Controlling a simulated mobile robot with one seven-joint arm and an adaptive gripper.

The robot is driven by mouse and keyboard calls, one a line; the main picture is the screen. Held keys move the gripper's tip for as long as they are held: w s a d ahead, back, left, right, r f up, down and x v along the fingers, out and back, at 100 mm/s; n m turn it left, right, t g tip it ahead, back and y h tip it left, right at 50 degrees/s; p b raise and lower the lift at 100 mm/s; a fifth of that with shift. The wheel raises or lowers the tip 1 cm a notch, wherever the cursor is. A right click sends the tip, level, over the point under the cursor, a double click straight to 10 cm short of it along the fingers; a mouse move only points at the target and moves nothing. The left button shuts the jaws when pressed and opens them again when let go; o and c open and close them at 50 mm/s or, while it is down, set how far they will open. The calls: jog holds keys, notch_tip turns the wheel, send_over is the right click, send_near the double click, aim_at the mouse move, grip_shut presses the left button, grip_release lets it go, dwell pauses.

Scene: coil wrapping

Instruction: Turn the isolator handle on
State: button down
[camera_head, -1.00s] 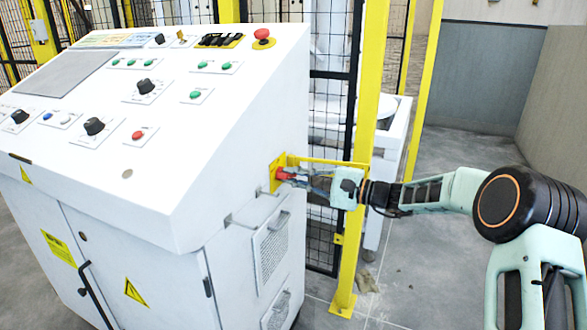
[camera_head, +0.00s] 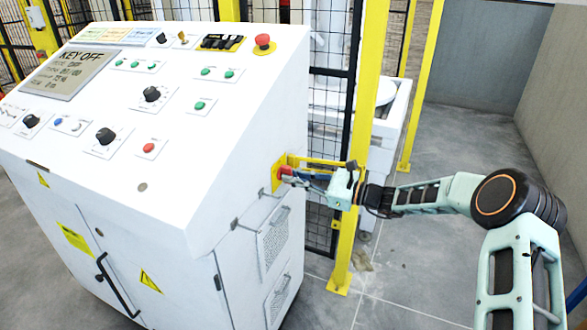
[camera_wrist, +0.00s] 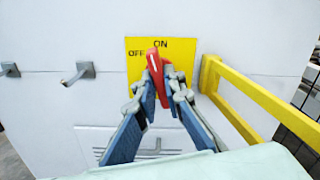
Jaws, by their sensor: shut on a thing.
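The red isolator handle (camera_wrist: 155,66) sits on a yellow plate (camera_wrist: 134,70) on the side of the white cabinet. In the wrist view the plate is marked ON at the top and OFF at upper left. The handle stands near upright, its top leaning slightly left, just left of the word ON. In the head view the handle (camera_head: 285,172) and my gripper (camera_head: 297,178) meet at the cabinet's right side.
A yellow rail (camera_wrist: 262,100) juts out just right of the plate. A yellow post (camera_head: 358,130) and mesh fence stand behind my wrist. Metal hooks (camera_wrist: 78,72) project from the cabinet at left. The console screen (camera_head: 68,73) reads KEY OFF. Floor at right is open.

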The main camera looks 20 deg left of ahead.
jog(key=shift+m+p, duration=1)
jog(key=shift+m, duration=0.6)
jog(key=c, duration=2)
grip_release()
jog(key=d, duration=0.8)
jog(key=s+d, duration=0.1)
jog(key=d, duration=0.3)
